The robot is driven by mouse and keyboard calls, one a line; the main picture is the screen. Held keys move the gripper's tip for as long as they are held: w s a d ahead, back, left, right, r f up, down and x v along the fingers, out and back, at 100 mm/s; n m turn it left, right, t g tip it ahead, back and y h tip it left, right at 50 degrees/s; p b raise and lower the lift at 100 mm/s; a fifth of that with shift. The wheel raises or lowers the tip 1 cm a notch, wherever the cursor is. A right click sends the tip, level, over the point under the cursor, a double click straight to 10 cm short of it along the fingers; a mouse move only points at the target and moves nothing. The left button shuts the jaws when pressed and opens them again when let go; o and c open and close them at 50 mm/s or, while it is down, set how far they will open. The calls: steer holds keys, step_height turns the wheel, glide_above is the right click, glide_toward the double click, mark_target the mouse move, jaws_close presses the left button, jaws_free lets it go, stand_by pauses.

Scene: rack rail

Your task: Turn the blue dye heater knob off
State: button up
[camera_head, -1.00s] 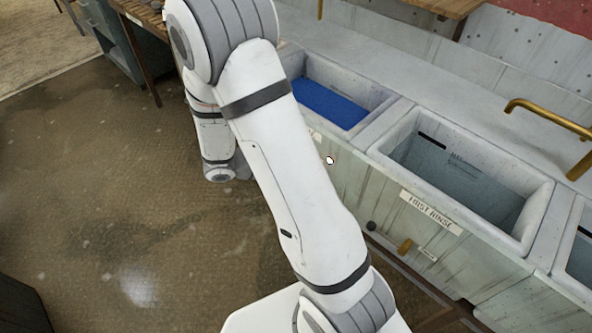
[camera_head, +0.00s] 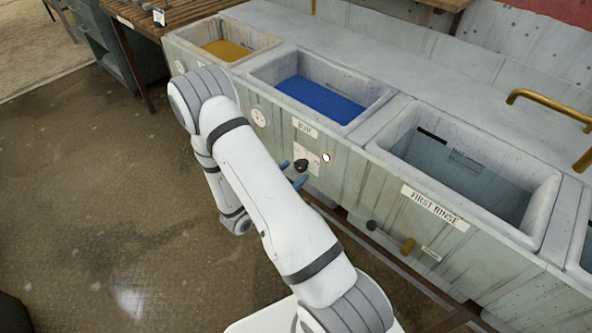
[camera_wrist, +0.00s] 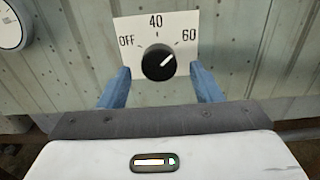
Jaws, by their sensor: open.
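The blue dye heater knob (camera_head: 301,165) is black and sits on the front panel below the BLUE label (camera_head: 305,127) and the blue dye tub (camera_head: 372,94). In the wrist view the knob (camera_wrist: 157,63) is on a white dial plate (camera_wrist: 183,24) marked OFF, 40 and 60. Its white pointer aims up and right, toward 60. My gripper (camera_wrist: 160,72) is open, with one blue finger on each side of the knob in the picture and gaps between. In the head view my gripper (camera_head: 292,173) is at the panel by the knob. I cannot tell the remaining depth.
A small lit lamp (camera_head: 326,157) is right of the knob. A round gauge (camera_head: 258,116) is left of it. The floor at left is clear.

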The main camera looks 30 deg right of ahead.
steer(key=shift+x, duration=1.2)
steer(key=shift+c, duration=0.5)
